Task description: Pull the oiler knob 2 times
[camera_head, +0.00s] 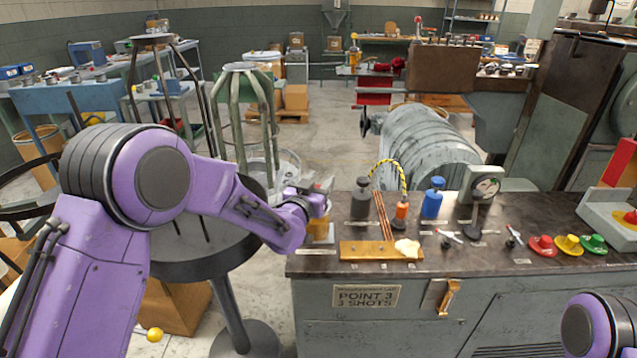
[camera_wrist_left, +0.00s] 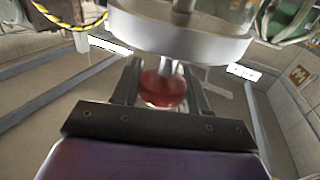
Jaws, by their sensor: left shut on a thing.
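The red oiler knob (camera_wrist_left: 163,90) shows in the left wrist view, on a short metal stem under a pale round collar. Above the collar is the clear body of the oiler (camera_wrist_left: 225,14). My left gripper (camera_wrist_left: 163,72) has a finger on each side of the knob and is shut on it. An amber part (camera_head: 320,229), perhaps of the oiler, shows just below the gripper. My right gripper is out of view.
The dark bench top (camera_head: 480,259) holds a brass block (camera_head: 352,251), a grey bottle (camera_head: 361,201), a blue bottle (camera_head: 432,200), a dial gauge (camera_head: 484,187) and red, yellow and green buttons (camera_head: 567,245).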

